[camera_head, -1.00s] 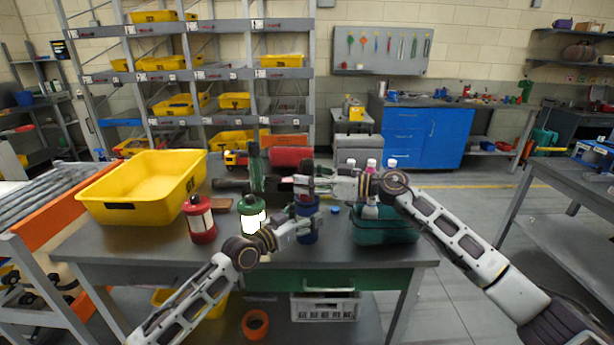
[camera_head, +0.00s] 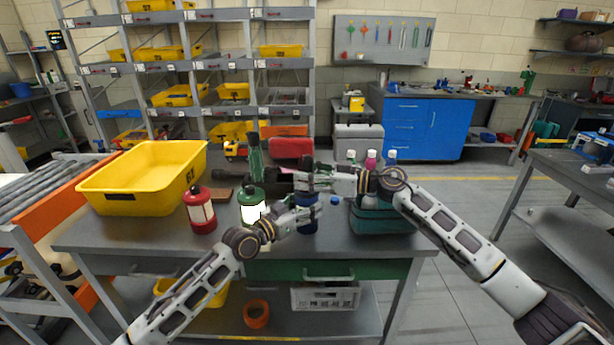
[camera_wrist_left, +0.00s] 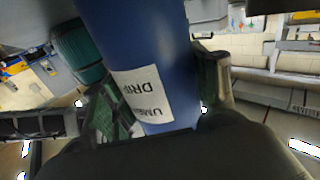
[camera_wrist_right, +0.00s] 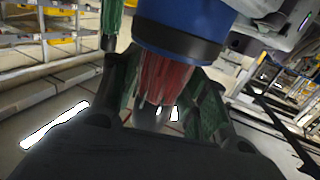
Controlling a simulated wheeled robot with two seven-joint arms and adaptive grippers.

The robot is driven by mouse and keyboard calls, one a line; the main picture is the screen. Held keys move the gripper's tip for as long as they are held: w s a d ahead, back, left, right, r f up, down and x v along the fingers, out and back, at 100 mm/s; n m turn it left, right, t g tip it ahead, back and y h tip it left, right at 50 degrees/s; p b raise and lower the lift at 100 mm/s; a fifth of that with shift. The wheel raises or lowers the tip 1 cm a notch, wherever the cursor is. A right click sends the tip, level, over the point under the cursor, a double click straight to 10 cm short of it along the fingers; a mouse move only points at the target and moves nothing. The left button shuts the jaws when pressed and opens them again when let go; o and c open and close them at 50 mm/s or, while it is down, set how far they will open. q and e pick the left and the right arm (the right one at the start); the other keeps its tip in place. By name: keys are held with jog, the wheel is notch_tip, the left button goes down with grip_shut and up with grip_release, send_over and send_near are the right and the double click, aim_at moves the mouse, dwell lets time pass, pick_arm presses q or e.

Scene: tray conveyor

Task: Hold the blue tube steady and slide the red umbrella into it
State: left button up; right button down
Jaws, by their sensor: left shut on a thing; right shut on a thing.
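The blue tube (camera_head: 309,226) stands over the table's front part. My left gripper (camera_head: 305,213) is shut around it. In the left wrist view the tube (camera_wrist_left: 150,45) sits between the fingers, its white label partly hidden. My right gripper (camera_head: 308,178) is above the tube, shut on the red umbrella. In the right wrist view the umbrella (camera_wrist_right: 165,75) is between the green-padded fingers. Its upper part is hidden behind the tube's dark rim (camera_wrist_right: 178,42), at the tube's mouth. How deep it reaches inside cannot be told. In the head view the grippers mostly cover the umbrella.
A teal bin (camera_head: 385,219) with bottles is at the right. A large yellow bin (camera_head: 140,200) is at the table's left end. A blue cap lies near the tube.

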jog(key=shift+f, duration=0.3)
dwell(1.3)
jog(key=c, duration=0.7)
grip_release()
jog(key=shift+d, duration=0.1)
jog(key=v, duration=1.1)
jog(key=shift+s+d, duration=0.2)
jog(key=shift+d, duration=0.15)
pick_arm(q)
jog(key=o, duration=1.1)
jog(key=shift+s+a, duration=0.1)
